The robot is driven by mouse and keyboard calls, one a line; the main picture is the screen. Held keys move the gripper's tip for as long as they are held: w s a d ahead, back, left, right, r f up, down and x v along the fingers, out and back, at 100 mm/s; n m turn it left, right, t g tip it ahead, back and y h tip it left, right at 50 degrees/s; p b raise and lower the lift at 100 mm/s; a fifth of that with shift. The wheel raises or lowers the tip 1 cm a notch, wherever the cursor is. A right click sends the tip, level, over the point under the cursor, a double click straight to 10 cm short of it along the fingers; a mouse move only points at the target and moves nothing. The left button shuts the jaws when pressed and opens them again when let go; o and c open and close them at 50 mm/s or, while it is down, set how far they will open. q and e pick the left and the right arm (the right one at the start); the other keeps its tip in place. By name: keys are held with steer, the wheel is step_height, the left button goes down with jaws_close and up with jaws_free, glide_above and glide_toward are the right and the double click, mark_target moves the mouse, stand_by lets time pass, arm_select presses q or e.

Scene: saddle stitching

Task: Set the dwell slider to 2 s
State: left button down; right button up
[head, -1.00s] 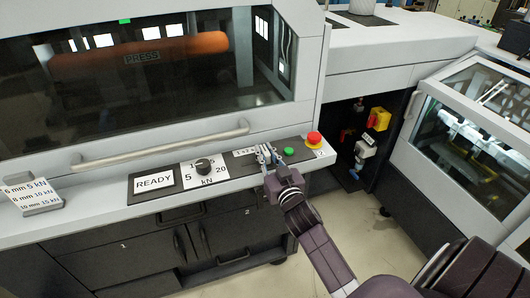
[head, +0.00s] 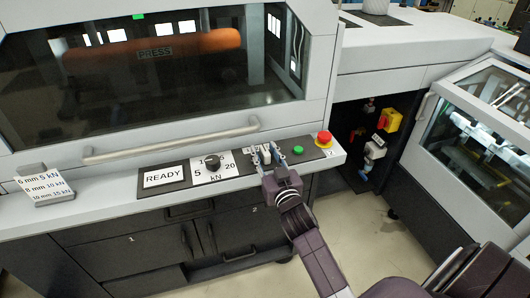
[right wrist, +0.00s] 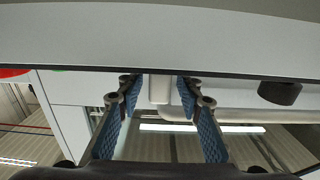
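The dwell slider's plate (head: 244,157) is on the press's front panel, between the force knob and the green button. My right gripper (head: 263,152) is over this plate and hides most of it, so the slider's setting cannot be read. In the right wrist view my gripper (right wrist: 158,88) is open, with blue-padded fingers on both sides of a small pale block (right wrist: 159,90). The block looks like the slider's cap, and gaps show between it and the fingers. My left gripper is not in view.
The green button (head: 298,150) and red emergency stop (head: 324,138) are right of the gripper. The black force knob (head: 212,162) and READY display (head: 163,176) are left. The press handle (head: 170,141) runs just behind the panel. A force card (head: 43,184) stands far left.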

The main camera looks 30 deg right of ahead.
steer(key=v, duration=1.2)
stand_by(0.3)
steer(key=s+a+f+n+g+y, duration=0.1)
steer(key=s+a+f+g, duration=0.15)
steer(key=f, duration=0.95)
steer(key=s+a+f+n+g+y, duration=0.1)
steer(key=s+a+f+g+y, duration=0.15)
steer(key=f, duration=0.95)
steer(key=s+a+f+n+g+y, duration=0.15)
steer(key=a+f, duration=0.25)
steer(key=f, duration=0.8)
steer(key=s+a+f+g+b, duration=0.15)
steer(key=s+f+g, duration=0.35)
steer(key=s+f, duration=0.9)
steer(key=s+f+g, duration=0.1)
steer(key=s+f, duration=0.2)
steer(key=s, duration=0.4)
steer(key=s+d+f+n+g, duration=0.1)
steer(key=s+f+g, duration=0.1)
steer(key=s+f, duration=0.2)
steer(key=s+d+f+g, duration=0.1)
steer(key=s+f, duration=0.3)
steer(key=s, duration=0.6)
steer(key=shift+s+n+g+h, duration=0.2)
steer(key=shift+n+g+h, duration=0.15)
steer(key=shift+g, duration=0.1)
steer(key=shift+d, duration=0.1)
